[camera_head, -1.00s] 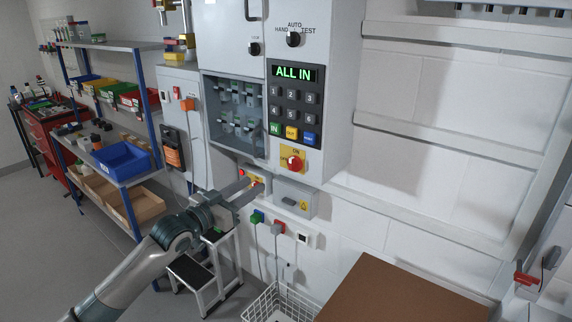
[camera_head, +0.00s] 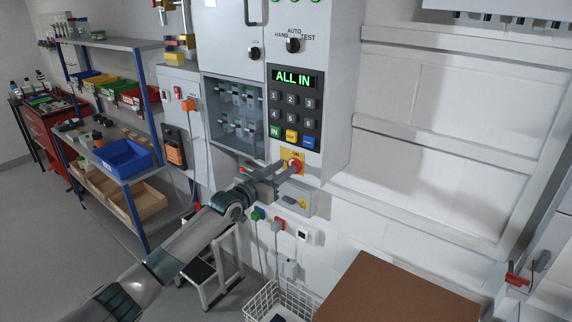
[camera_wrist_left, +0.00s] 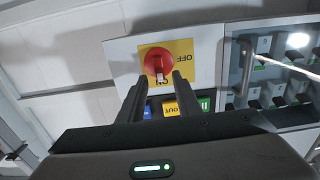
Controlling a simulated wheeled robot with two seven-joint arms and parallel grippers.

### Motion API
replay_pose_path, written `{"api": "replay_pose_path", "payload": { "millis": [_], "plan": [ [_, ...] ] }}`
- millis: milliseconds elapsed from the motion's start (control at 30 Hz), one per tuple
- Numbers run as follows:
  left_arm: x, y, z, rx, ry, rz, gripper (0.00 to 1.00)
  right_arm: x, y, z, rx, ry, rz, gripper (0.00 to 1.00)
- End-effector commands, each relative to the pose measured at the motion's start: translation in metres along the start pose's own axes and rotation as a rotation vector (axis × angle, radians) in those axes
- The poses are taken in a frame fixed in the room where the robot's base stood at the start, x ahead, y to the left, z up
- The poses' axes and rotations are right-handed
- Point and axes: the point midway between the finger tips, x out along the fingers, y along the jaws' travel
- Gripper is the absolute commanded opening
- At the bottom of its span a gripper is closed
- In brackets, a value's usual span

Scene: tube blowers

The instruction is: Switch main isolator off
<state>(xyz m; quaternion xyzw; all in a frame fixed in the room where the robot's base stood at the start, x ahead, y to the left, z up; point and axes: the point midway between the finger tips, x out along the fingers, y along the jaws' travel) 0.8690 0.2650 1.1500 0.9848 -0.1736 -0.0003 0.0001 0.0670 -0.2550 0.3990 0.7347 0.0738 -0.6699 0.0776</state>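The main isolator (camera_head: 294,164) is a red rotary knob on a yellow plate, low on the grey control panel. In the left wrist view the red knob (camera_wrist_left: 158,65) has a pale pointer at the ON label; OFF stands to one side of the plate. My left gripper (camera_head: 287,166) is at the knob in the head view, partly covering the plate. In the left wrist view its two fingers (camera_wrist_left: 159,84) are apart with nothing held between them, their tips by the knob's lower edge. Contact cannot be told. My right gripper is not in view.
A keypad (camera_head: 293,116) under an "ALL IN" display sits just above the isolator. A grey box with a warning label (camera_head: 298,198) is just below. A glass-fronted cabinet (camera_head: 234,117) is to the left. A brown table top (camera_head: 400,295) and a wire basket (camera_head: 262,302) stand below.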

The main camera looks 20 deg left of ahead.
Motion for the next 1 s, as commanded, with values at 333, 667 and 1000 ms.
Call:
{"api": "replay_pose_path", "payload": {
  "millis": [333,667,1000],
  "plan": [
    [0.019,0.0,0.0,0.001,0.0,0.0,0.31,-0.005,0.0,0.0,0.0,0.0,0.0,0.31],
    [0.019,0.0,0.0,0.0,0.0,0.0,0.17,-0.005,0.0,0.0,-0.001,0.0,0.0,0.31],
    [0.019,0.0,0.0,-0.005,0.0,0.0,0.0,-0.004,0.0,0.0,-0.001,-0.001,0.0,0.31]
  ]
}}
